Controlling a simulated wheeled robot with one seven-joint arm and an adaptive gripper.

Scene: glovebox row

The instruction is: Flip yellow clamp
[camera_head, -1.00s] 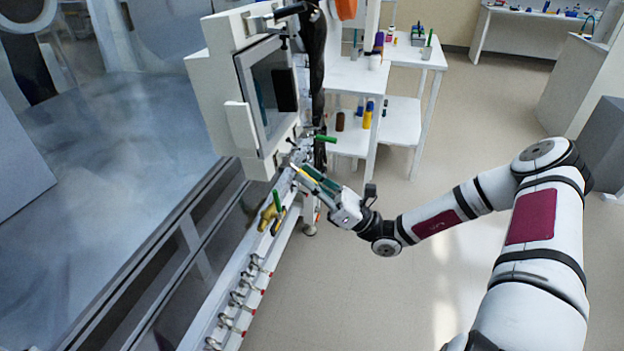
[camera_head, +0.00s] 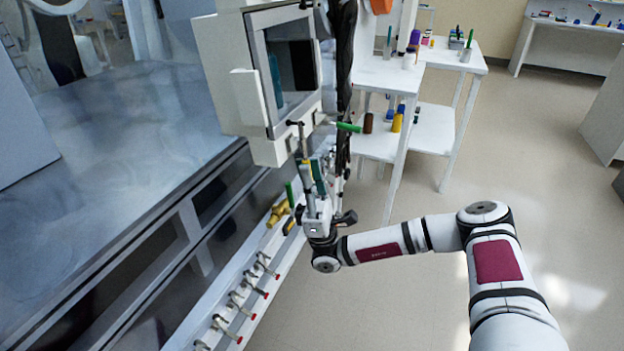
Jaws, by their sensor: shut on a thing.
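My gripper (camera_head: 313,172) points up at the lower corner of the white cabinet, with its dark green fingers close together. It appears shut on the handle of the yellow clamp, which is mostly hidden between and behind the fingers in this view. I cannot make out the clamp's exact angle. A green-handled part (camera_head: 348,127) sticks out to the right above the gripper. Another green handle (camera_head: 290,193) stands just left of the gripper, beside a brass-yellow fitting (camera_head: 278,213) on the white rail.
The white cabinet (camera_head: 245,95) with a dark window stands behind and above my gripper. Several small clamps with red tips line the white rail (camera_head: 235,295) below. A white shelf table (camera_head: 385,75) with bottles stands behind right. The floor to the right is clear.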

